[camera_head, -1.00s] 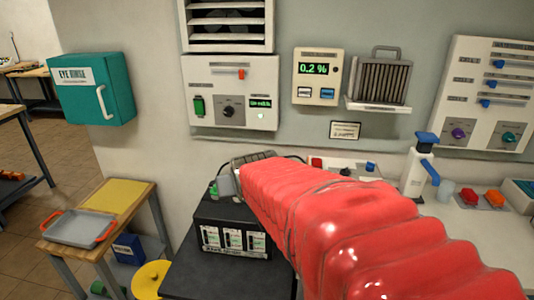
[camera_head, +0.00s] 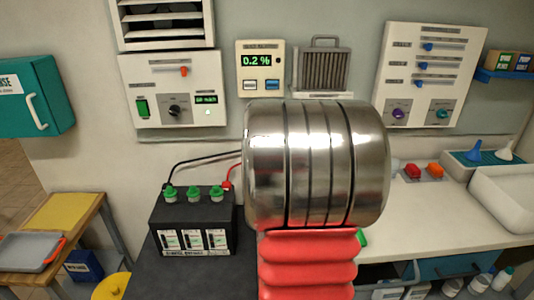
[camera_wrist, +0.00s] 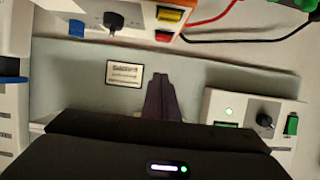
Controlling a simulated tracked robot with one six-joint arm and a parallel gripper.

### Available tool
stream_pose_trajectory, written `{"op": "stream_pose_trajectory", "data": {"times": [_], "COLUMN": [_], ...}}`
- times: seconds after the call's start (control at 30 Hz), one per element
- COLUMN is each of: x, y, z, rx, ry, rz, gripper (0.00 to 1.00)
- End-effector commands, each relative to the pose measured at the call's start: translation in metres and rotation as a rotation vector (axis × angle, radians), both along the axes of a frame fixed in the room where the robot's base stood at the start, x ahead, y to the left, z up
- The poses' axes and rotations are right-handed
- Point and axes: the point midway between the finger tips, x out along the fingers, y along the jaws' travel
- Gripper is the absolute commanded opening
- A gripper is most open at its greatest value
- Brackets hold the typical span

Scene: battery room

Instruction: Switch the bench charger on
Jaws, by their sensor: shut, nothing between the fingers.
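The bench charger (camera_wrist: 130,29) shows at the top of the upside-down wrist view, cut off by the edge. It is a pale box with a black knob (camera_wrist: 113,20), a blue part (camera_wrist: 76,27) to the left, and yellow and red parts (camera_wrist: 170,24) to the right. Whether it is on cannot be told. My gripper (camera_wrist: 160,78) is shut and empty, its dark fingers pointing toward the charger, apart from it in the picture. In the head view my silver wrist and red arm hide both gripper and charger.
A black battery (camera_head: 192,222) with green caps stands left of my arm, with black and red leads running behind it. The wall panel (camera_head: 172,92) has a knob and green switch. Red and orange buttons (camera_head: 423,170) sit on the bench at right. A side table (camera_head: 75,210) stands left.

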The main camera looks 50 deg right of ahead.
Motion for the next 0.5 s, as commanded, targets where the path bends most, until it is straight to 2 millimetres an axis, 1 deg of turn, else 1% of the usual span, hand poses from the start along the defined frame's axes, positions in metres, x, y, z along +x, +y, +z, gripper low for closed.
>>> {"op": "stream_pose_trajectory", "data": {"times": [0.27, 0.5], "x": [0.003, 0.014], "y": [-0.001, -0.014], "z": [-0.002, -0.009], "rx": [0.001, 0.001], "ry": [0.002, 0.003], "rz": [0.001, 0.003], "gripper": [0.00, 0.00]}}
